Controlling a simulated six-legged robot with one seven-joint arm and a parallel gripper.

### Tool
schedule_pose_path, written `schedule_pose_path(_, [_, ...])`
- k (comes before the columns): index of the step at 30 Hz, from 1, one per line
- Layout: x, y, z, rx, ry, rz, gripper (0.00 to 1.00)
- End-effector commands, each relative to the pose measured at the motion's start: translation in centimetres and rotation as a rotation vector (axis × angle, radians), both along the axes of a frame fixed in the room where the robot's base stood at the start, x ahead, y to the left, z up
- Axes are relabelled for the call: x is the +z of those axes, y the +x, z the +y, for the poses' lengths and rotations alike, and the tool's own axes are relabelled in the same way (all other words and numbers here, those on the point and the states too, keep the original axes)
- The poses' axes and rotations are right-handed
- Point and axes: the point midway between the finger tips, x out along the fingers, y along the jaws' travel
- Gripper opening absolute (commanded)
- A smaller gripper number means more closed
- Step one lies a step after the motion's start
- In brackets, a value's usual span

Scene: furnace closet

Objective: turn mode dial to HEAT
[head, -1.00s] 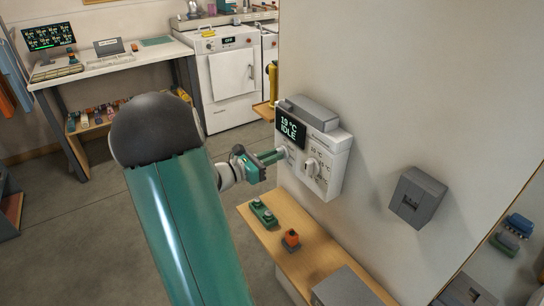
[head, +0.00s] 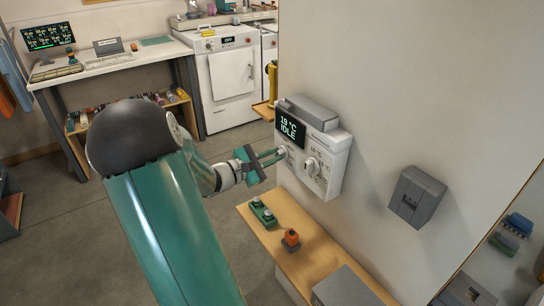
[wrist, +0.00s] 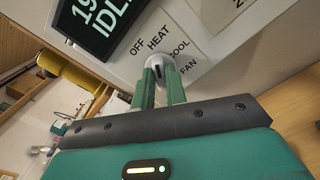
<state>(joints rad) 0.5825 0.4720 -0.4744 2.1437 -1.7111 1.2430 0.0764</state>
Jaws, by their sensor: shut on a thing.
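A white thermostat box (head: 336,166) with a dark screen (head: 290,127) reading 19 °C and IDLE is fixed to the wall. Its mode dial (wrist: 160,62) is a small round light knob, ringed on one side by the labels OFF, HEAT (wrist: 159,39), COOL and FAN. My gripper (wrist: 160,78) is shut on the mode dial, with one green finger on each side. In the head view my gripper (head: 279,155) reaches the box's left part and hides much of this dial. The dial's pointer is hard to make out.
A second white dial (head: 311,166) with temperature marks sits to the right on the same box. A grey wall box (head: 417,197) is farther right.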

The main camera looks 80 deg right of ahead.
Motion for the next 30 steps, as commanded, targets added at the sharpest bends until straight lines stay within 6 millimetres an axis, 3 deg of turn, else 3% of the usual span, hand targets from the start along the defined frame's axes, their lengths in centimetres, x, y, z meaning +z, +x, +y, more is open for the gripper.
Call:
schedule_pose_path(12, [-0.03, 0.02, 0.06, 0.001, -0.118, -0.133, 0.00])
schedule_pose_path(26, [-0.04, 0.01, 0.07, 0.001, -0.127, -0.144, 0.00])
schedule_pose_path(27, [-0.04, 0.01, 0.07, 0.001, -0.127, -0.144, 0.19])
schedule_pose_path(30, [-0.04, 0.00, 0.07, 0.001, -0.127, -0.144, 0.35])
